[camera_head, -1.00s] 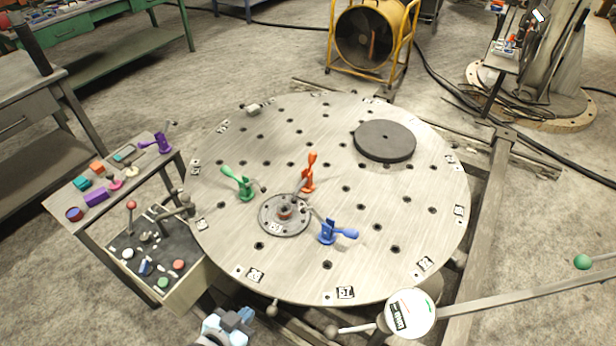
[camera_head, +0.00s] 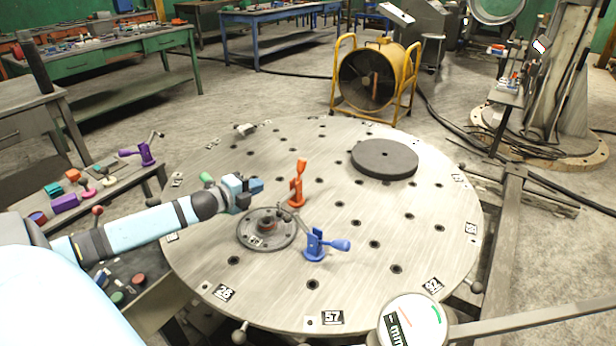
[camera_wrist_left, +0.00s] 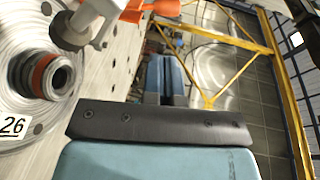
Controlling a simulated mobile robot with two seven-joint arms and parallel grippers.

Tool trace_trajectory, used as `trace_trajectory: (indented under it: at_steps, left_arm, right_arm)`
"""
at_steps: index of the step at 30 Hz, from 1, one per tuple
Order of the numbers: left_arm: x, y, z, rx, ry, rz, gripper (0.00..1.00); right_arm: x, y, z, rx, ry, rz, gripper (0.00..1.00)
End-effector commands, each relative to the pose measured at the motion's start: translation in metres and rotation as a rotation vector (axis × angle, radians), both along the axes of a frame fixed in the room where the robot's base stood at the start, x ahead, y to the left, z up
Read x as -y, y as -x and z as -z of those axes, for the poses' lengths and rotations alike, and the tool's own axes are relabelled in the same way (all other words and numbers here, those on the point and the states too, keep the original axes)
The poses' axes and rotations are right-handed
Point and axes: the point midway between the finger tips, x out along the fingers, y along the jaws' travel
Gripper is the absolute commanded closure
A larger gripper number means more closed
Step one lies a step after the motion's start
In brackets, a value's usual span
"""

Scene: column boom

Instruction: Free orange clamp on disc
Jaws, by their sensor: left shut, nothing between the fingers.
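The orange clamp (camera_head: 297,188) stands on the round plate with its handle pointing up, just behind the flanged disc (camera_head: 262,240). In the left wrist view, orange clamp parts (camera_wrist_left: 148,7) show at the top edge, cut off. The disc (camera_wrist_left: 60,76) with its reddish centre ring shows there at the left. My left gripper (camera_head: 256,185) is shut and empty, above the plate to the left of the orange clamp and apart from it. Its fingers also show in the left wrist view (camera_wrist_left: 164,82). My right gripper is not in view.
A blue clamp (camera_head: 318,246) stands right of the disc. A green clamp (camera_head: 207,178) is mostly hidden behind my left arm. A dark round weight (camera_head: 384,158) lies at the plate's back right. A dial gauge (camera_head: 412,324) is at the front. The plate's right side is clear.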

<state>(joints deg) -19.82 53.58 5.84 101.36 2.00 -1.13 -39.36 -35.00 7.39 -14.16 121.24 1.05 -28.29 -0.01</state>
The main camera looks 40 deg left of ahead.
Motion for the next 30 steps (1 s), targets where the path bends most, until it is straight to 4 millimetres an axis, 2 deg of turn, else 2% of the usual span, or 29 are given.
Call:
trace_trajectory:
  at_steps: [21,30]
  left_arm:
    - [0.008,-0.097,0.014,0.002,0.004,-0.003,1.0]
    - [0.011,-0.126,0.01,-0.001,0.004,-0.002,1.0]
  right_arm:
    - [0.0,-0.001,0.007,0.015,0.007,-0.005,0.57]
    - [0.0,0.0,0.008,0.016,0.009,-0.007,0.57]
